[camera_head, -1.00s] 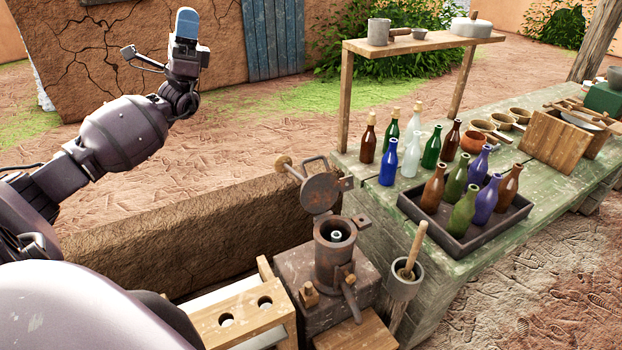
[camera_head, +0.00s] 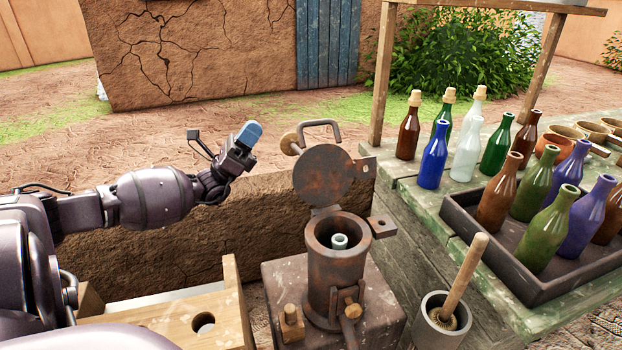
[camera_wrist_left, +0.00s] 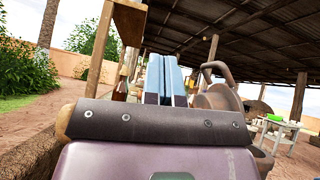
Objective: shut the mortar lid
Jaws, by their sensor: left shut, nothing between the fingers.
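The mortar (camera_head: 335,262) is a rusty metal cylinder on a dark block, with a pale tube standing in its open mouth. Its round lid (camera_head: 323,175) stands open, upright behind the mouth, with a curved handle and a wooden knob on its back. My left gripper (camera_head: 249,134), with blue fingertips, is shut and empty, to the left of the lid and apart from it. In the left wrist view the blue fingers (camera_wrist_left: 165,80) are together, and the lid (camera_wrist_left: 218,98) with its handle shows just right of them. My right gripper is not in view.
A mud wall (camera_head: 190,240) runs behind the mortar. A green worn table (camera_head: 425,200) at the right holds several bottles and a dark tray (camera_head: 535,288). A stone cup with a pestle (camera_head: 440,320) stands right of the mortar. A wooden rack (camera_head: 190,318) is at the front left.

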